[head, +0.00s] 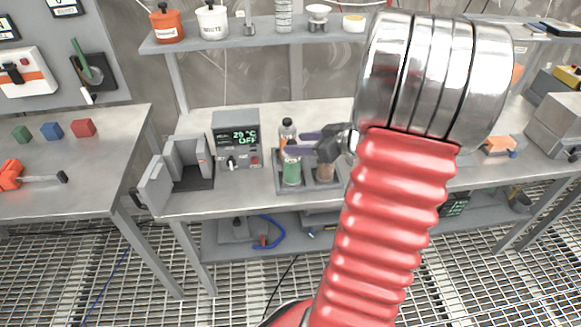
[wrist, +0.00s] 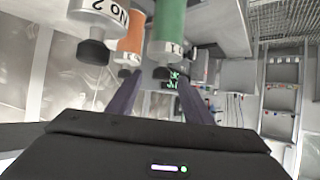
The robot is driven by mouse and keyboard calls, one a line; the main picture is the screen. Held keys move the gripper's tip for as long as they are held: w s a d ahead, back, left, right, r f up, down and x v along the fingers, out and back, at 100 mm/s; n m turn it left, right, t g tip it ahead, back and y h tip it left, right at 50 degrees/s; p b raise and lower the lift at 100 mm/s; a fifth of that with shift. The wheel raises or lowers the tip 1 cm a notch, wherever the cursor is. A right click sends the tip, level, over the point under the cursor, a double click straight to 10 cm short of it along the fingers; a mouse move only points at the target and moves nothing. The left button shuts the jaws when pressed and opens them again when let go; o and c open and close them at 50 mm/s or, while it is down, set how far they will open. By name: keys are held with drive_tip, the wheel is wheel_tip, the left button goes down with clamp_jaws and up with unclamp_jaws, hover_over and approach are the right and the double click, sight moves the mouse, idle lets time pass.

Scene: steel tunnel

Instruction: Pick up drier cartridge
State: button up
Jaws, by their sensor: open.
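My gripper (head: 293,143) is open, its two dark fingers pointing left over the small grey rack (head: 283,187) on the bench. A cylinder with a dark cap (head: 288,125) and a green lower part (head: 291,174) show in the rack, partly hidden by the fingers. A brownish piece (head: 323,172) sits in the right slot. The wrist view is rolled over; ahead of my fingers (wrist: 155,82) are a green cylinder (wrist: 170,25), an orange cylinder (wrist: 133,38) and a white-labelled one (wrist: 100,12), with dark caps. I cannot tell which is the drier cartridge.
A controller box (head: 237,140) with a lit display and an open grey fixture (head: 185,165) stand left of the rack. A shelf (head: 240,36) with an orange and a white container hangs above. My red arm hides the bench's middle right. Colored blocks lie on the left table.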

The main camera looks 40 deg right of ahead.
sight(291, 142)
drive_tip(key=shift+x, duration=1.95)
drive_tip(key=shift+s, duration=0.1)
drive_tip(key=shift+c, duration=0.4)
clamp_jaws()
